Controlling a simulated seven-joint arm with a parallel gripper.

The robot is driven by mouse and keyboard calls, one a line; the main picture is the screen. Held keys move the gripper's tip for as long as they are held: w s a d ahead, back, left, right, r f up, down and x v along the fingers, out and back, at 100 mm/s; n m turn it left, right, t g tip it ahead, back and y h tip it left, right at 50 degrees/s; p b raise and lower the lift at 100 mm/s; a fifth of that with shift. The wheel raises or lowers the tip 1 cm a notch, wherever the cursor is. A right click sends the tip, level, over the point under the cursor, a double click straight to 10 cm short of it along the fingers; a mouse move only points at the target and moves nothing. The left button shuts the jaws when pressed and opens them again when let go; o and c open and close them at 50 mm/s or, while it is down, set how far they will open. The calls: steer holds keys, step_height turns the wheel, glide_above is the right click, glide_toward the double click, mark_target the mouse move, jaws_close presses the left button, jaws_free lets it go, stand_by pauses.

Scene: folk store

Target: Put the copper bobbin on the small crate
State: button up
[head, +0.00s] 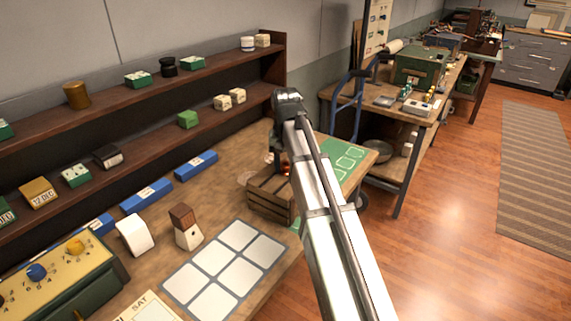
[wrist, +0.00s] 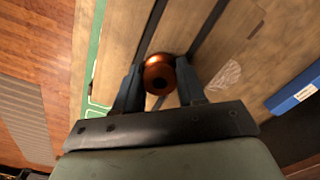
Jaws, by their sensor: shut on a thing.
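The small crate (head: 268,200) is a brown slatted wooden box on the workbench, partly hidden behind my arm in the head view. Its pale top slats (wrist: 180,28) with dark gaps lie beneath the gripper in the wrist view. My gripper (wrist: 159,73) is shut on the copper bobbin (wrist: 158,66), a shiny orange round thing with a dark centre hole, between its two fingers. A small orange bit of the bobbin (head: 285,167) shows beside my arm, over the crate. I cannot tell whether the bobbin touches the slats or hangs just above them.
A green mat (head: 346,158) lies right of the crate. Blue boxes (head: 196,165) stand along the bench back, below two loaded shelves. A white-panelled mat (head: 225,270) and a small brown-and-white block (head: 187,233) lie in front. Another bench (head: 400,110) stands beyond.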

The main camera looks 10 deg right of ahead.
steer(key=shift+f, duration=0.1)
steer(key=o, duration=1)
steer(key=shift+o, duration=0.2)
step_height(320, 180, up, 8)
steer(key=shift+f, duration=0.1)
